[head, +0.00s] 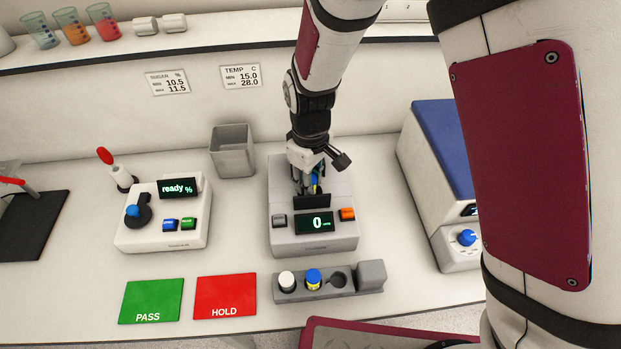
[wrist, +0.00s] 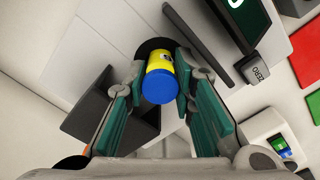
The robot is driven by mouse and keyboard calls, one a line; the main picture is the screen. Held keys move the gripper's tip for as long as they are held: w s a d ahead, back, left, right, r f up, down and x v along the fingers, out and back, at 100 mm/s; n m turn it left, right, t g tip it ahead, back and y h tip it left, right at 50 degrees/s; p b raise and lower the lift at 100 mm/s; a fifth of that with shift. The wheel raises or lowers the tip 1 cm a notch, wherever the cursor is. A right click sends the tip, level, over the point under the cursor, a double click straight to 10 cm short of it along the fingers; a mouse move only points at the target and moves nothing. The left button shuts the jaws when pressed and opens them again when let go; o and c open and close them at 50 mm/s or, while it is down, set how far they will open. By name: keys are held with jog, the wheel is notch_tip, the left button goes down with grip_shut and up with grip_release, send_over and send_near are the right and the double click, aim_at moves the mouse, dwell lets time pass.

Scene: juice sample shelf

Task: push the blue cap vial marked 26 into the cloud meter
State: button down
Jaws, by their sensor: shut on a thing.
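The blue cap vial (wrist: 158,84), with a yellow label, stands between the fingers of my gripper (wrist: 160,72) in the wrist view. Its number cannot be read. My gripper is shut on it. The vial's lower end is at the dark round opening of the cloud meter (head: 284,238); how deep it sits is hidden. In the head view my gripper (head: 312,184) points down at the meter, behind its dark upright flap (head: 312,201). A bit of the vial (head: 314,182) shows between the fingers. The meter's display reads 0.
A rack (head: 325,292) in front holds a white cap vial (head: 287,279) and another blue cap vial (head: 313,279), with an empty hole beside them. A grey bin (head: 232,150) stands behind left. A sugar meter (head: 165,215) is left, a blue-lidded machine (head: 430,170) right.

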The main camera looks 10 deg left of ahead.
jog(key=shift+s+f, duration=0.1)
jog(key=shift+f, duration=0.75)
dwell(0.4)
jog(key=c, duration=1.3)
grip_release()
jog(key=shift+s, duration=0.1)
